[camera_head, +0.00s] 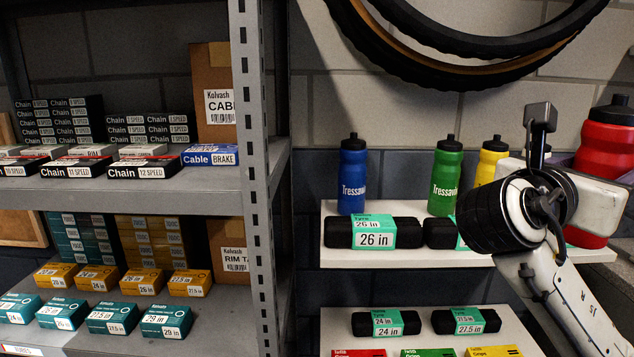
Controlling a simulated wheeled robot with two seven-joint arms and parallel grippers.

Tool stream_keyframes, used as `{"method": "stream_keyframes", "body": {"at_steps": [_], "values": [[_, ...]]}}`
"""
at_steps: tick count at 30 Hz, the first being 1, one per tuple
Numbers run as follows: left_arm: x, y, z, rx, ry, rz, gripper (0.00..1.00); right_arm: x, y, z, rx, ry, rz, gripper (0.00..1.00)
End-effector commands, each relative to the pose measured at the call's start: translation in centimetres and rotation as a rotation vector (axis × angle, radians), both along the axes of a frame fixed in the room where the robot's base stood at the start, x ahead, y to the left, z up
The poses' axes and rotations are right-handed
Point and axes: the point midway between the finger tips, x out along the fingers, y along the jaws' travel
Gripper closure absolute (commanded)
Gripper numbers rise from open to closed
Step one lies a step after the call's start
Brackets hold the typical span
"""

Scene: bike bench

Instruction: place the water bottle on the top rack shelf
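A large red water bottle (606,148) with a black cap is at the right edge, looking much nearer than the other bottles. My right gripper (598,205) is a white hand crossing in front of its lower half. It appears to hold the bottle upright in the air; the fingertips are hidden. The upper white shelf (400,258) on the right bears a blue bottle (352,178), a green bottle (445,180) and a yellow bottle (490,160), all upright. My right wrist hides part of this shelf and the yellow bottle. My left gripper is out of view.
Black tube packs, including a 26 in pack (373,233), lie along the upper shelf's front. A lower shelf (340,343) holds more packs. A grey metal rack (215,187) with boxes stands left, its post (258,230) beside the shelves. Tyres (430,40) hang above.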

Motion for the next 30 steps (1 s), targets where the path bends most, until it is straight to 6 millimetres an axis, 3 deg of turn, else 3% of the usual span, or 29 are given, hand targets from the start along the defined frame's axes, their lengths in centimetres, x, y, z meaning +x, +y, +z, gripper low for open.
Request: {"method": "stream_keyframes", "body": {"at_steps": [8, 14, 23, 30], "values": [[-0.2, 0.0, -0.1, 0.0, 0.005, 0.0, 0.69, 1.5, 0.8, -2.7, 0.001, 0.005, 0.1, 0.69], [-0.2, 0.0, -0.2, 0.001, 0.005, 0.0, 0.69, 2.8, 2.0, -5.8, 0.001, 0.007, 0.216, 0.69], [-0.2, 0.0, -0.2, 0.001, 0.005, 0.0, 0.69, 3.9, 5.4, -13.7, 0.004, 0.011, 0.506, 0.69], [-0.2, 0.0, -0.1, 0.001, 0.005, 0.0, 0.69, 2.3, 9.1, -20.5, 0.005, 0.011, 0.777, 0.69]]}}
